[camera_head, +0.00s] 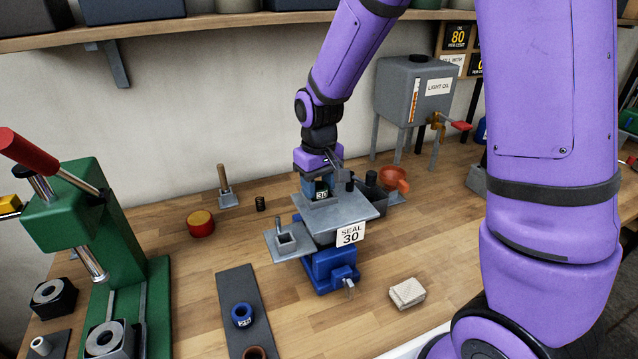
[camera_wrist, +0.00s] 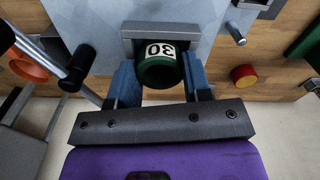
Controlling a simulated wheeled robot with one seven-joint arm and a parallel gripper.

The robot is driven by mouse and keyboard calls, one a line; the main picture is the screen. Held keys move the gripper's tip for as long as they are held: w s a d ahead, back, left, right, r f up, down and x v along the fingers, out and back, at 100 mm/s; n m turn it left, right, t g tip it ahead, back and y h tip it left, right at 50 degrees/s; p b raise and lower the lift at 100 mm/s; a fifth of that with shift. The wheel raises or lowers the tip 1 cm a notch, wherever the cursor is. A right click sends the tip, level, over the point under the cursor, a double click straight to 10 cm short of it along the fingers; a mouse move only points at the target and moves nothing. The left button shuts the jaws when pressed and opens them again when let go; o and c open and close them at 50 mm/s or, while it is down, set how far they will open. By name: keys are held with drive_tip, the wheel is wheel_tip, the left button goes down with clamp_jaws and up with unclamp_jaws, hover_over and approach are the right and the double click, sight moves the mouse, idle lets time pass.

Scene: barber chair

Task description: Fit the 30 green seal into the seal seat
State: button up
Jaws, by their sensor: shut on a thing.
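The green seal (camera_wrist: 156,72), a dark green ring with a white "30" label, is between the blue fingers of my gripper (camera_wrist: 160,82) in the wrist view. My gripper is shut on it. In the head view my gripper (camera_head: 321,190) is low over the grey metal plate (camera_head: 345,212) of the blue stand (camera_head: 328,268), and the seal's label shows between the fingers. A sign reading "SEAL 30" (camera_head: 350,235) hangs at the plate's front edge. A grey block (camera_wrist: 160,29) is close beside the seal. The seat's opening is hidden, and I cannot tell whether the seal touches it.
A blue seal (camera_head: 242,315) and a brown one (camera_head: 254,352) lie on a dark strip (camera_head: 236,283). A green press (camera_head: 85,235) stands left. An orange funnel (camera_head: 396,180) and light oil tank (camera_head: 412,92) are behind right. A white block (camera_head: 407,293) lies front right.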

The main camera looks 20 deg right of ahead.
sight(319, 185)
drive_tip(key=shift+s+f, duration=0.35)
drive_tip(key=shift+f, duration=0.2)
drive_tip(key=o, duration=0.8)
drive_tip(key=shift+w+r, duration=0.15)
drive_tip(key=shift+r, duration=0.25)
drive_tip(key=shift+o, duration=0.5)
wheel_tip(319, 185, up, 12)
drive_tip(key=shift+w+f, duration=0.15)
drive_tip(key=shift+w, duration=0.05)
drive_tip(key=s+d+r+m+t, duration=0.1)
drive_tip(key=s+d+r, duration=0.1)
drive_tip(key=s, duration=0.5)
drive_tip(key=s+d+r+t, duration=0.2)
drive_tip(key=s+r, duration=0.3)
drive_tip(key=s, duration=0.3)
drive_tip(key=s+d+r+m+t, duration=0.1)
drive_tip(key=s+d+r+t, duration=0.1)
drive_tip(key=s, duration=0.6)
drive_tip(key=shift+d+r+m, duration=0.3)
drive_tip(key=shift+d+r, duration=0.15)
drive_tip(key=shift+r, duration=0.2)
